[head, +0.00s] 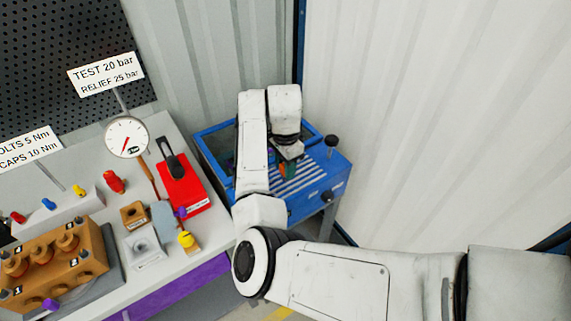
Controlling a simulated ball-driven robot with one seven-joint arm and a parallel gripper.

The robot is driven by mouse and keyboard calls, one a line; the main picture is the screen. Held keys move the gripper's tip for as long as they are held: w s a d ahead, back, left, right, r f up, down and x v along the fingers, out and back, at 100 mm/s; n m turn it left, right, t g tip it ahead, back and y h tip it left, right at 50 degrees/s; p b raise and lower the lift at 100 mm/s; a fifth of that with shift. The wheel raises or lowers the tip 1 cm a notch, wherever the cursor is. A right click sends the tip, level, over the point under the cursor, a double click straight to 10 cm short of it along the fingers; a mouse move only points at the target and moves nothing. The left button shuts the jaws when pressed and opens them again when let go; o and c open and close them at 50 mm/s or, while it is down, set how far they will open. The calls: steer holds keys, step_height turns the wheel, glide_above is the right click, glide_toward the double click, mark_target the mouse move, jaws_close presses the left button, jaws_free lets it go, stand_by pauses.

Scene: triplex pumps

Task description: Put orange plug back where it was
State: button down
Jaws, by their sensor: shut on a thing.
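My gripper (289,158) is over the slatted top of the blue machine (333,180) in the corner. On the bench at left stands an orange-brown pump block (60,262) with several round caps on top.
The grey bench (205,235) holds a pressure gauge (126,137), a red box with a black handle (182,188), a small brown block (134,214), a yellow-topped piece (187,240) and coloured plugs on a rack. A black-knobbed lever (331,142) rises right of my gripper. Walls stand close behind.

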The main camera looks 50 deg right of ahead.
steer(key=shift+f, duration=0.15)
steer(key=c, duration=0.7)
jaws_free()
steer(key=shift+c, duration=0.2)
step_height(320, 180, up, 12)
steer(key=s+d+f+n+h, duration=0.3)
steer(key=s+f+n+h, duration=0.1)
steer(key=s+f+n, duration=0.45)
steer(key=s+a+f+n+y, duration=0.2)
steer(key=s+a+f+n, duration=0.3)
steer(key=s+a, duration=0.4)
steer(key=s+a+f+n+t+y, duration=0.1)
steer(key=s+a+f+n, duration=0.5)
steer(key=s+a, duration=0.3)
steer(key=shift+f+n+y+b, duration=0.15)
steer(key=shift+n+y+b, duration=0.3)
steer(key=shift+n, duration=0.1)
